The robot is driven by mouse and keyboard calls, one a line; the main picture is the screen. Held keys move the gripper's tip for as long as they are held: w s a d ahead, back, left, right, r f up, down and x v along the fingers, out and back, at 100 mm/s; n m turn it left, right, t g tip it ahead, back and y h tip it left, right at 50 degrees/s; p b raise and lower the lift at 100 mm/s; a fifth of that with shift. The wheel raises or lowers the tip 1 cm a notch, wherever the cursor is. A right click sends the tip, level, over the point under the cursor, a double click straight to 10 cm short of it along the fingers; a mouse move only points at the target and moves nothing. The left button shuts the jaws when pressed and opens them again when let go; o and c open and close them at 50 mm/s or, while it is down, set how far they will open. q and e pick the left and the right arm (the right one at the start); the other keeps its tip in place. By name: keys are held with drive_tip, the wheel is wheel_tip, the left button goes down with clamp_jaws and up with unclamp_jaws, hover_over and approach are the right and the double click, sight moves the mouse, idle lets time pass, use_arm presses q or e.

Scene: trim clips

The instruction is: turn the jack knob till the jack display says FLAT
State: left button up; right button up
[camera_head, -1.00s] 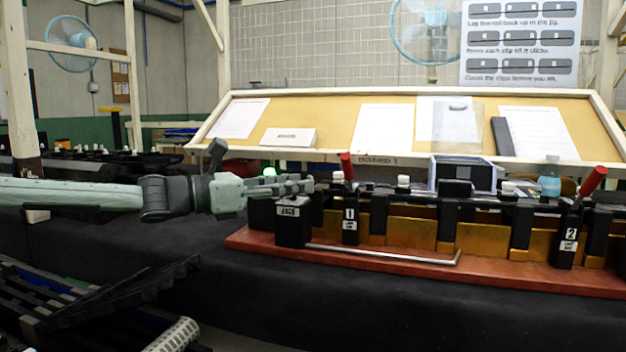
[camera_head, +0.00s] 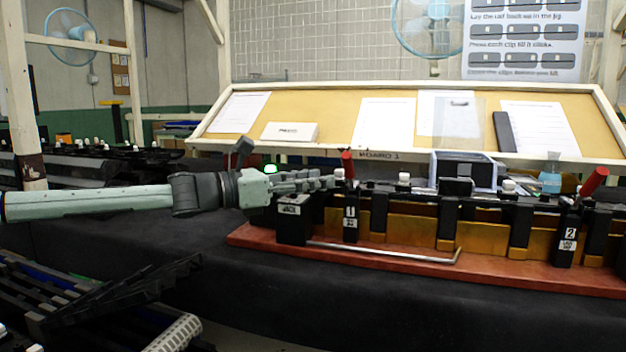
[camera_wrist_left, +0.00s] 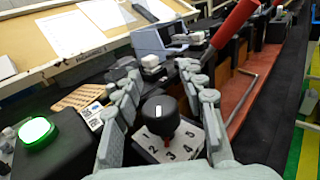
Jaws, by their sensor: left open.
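The jack block (camera_head: 292,222), a black box labelled JACK, stands at the left end of the red fixture base. My left gripper (camera_head: 330,180) is open over the block. In the left wrist view its fingers (camera_wrist_left: 160,82) lie on either side of the knob; contact cannot be told. The fingers hide the knob in the head view. No display reading FLAT is legible. My right gripper is not in view.
A red lever (camera_head: 347,164) stands close by the left fingertips, with white caps and black clamps along the fixture to the right. A green lit button (camera_wrist_left: 37,132) is left of the knob. A grey-blue box (camera_head: 463,170) stands behind the fixture. A metal bar (camera_head: 385,254) lies in front.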

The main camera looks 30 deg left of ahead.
use_arm(q)
clamp_jaws()
idle(0.5)
